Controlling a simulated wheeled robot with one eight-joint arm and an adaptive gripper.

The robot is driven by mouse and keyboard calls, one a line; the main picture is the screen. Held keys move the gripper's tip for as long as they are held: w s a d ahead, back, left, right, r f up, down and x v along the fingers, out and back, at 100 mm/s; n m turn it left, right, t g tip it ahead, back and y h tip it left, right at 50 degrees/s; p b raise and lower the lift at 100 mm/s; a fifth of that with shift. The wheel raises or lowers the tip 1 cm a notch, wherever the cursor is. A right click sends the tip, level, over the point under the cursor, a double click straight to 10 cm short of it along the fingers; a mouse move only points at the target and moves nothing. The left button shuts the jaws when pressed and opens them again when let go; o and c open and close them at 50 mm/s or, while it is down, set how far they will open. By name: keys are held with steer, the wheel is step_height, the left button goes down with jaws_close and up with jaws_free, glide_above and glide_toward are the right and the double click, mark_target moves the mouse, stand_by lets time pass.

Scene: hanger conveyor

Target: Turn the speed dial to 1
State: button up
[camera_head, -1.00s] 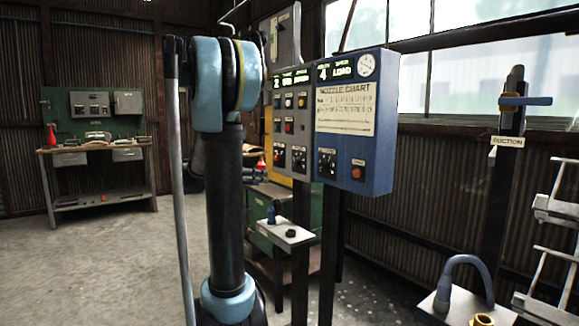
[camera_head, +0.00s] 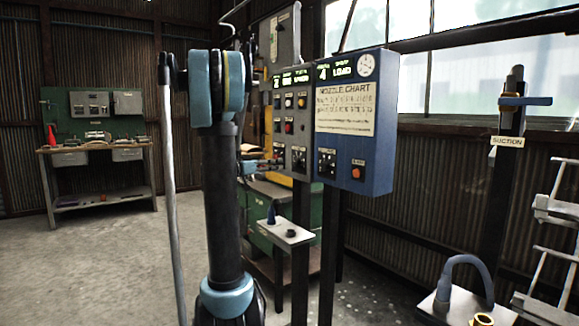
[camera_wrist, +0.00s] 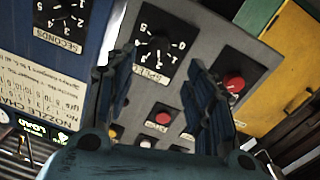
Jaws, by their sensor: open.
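The speed dial (camera_wrist: 158,48) is a black plate with white numbers and a label below, on a grey panel, seen upside down in the wrist view. Its pointer setting is too small to read surely. In the head view the dial (camera_head: 299,158) sits low on the grey panel. My gripper (camera_wrist: 158,62) is open; its two dark fingers stand on either side of the dial in the wrist view, with nothing between them. I cannot tell whether they touch the panel.
A red button (camera_wrist: 233,83) sits right of my right finger in the wrist view. The seconds dial (camera_wrist: 68,14) is on the blue panel (camera_head: 376,165) beside the grey one. A small shelf (camera_head: 284,232) stands below. A workbench (camera_head: 97,150) is far left.

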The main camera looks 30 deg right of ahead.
mark_target(294, 162)
steer(key=d, duration=0.9)
steer(key=shift+w+d, duration=0.1)
steer(key=shift+d, duration=0.15)
